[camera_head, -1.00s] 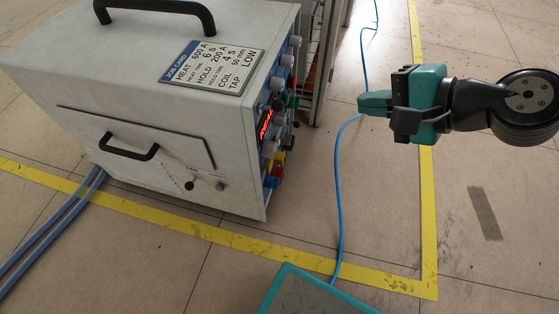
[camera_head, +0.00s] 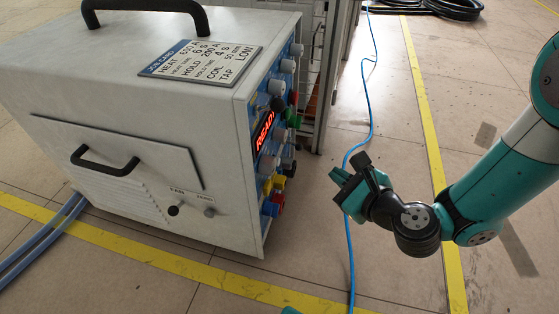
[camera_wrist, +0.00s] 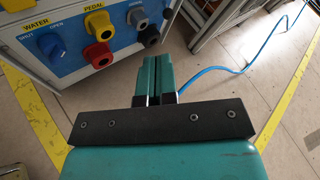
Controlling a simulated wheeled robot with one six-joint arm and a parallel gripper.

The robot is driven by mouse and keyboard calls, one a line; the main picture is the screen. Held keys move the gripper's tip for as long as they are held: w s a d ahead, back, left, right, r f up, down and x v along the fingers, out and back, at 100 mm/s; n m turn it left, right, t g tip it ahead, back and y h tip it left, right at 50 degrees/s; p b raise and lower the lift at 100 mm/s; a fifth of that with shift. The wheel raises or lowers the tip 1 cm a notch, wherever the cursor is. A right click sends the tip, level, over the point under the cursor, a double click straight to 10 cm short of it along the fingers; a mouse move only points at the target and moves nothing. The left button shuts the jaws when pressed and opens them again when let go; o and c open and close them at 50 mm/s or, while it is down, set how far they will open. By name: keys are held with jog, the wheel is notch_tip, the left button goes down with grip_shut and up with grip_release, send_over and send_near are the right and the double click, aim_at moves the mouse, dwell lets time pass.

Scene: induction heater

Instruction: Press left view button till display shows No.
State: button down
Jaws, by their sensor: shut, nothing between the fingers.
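The induction heater (camera_head: 110,90) is a white box, and its control panel is on the right face, seen at a steep angle in the head view. Its red display (camera_head: 264,131) appears to read READY. Knobs and buttons crowd around the display; I cannot tell which is the left view button. The wrist view shows the panel's lower part (camera_wrist: 75,65), with a blue water knob (camera_wrist: 52,46), a yellow fitting (camera_wrist: 98,24), a red fitting (camera_wrist: 99,55) and a grey one (camera_wrist: 137,17). My gripper (camera_head: 342,187) is shut and empty, to the right of the panel and apart from it.
A job card (camera_head: 202,62) lies on top of the heater by a black handle (camera_head: 145,8). A blue cable (camera_head: 349,245) runs along the floor beneath my gripper. A metal frame (camera_head: 318,80) stands behind the heater. Yellow tape (camera_head: 432,140) marks the floor.

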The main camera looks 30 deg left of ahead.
jog(key=s+a+p, duration=0.2)
jog(key=a+p, duration=0.6)
jog(key=p, duration=0.5)
jog(key=shift+a, duration=0.15)
jog(key=shift+r, duration=0.1)
dwell(1.6)
jog(key=shift+s+a+p, duration=0.15)
jog(key=shift+a+p, duration=0.25)
jog(key=shift+p, duration=0.35)
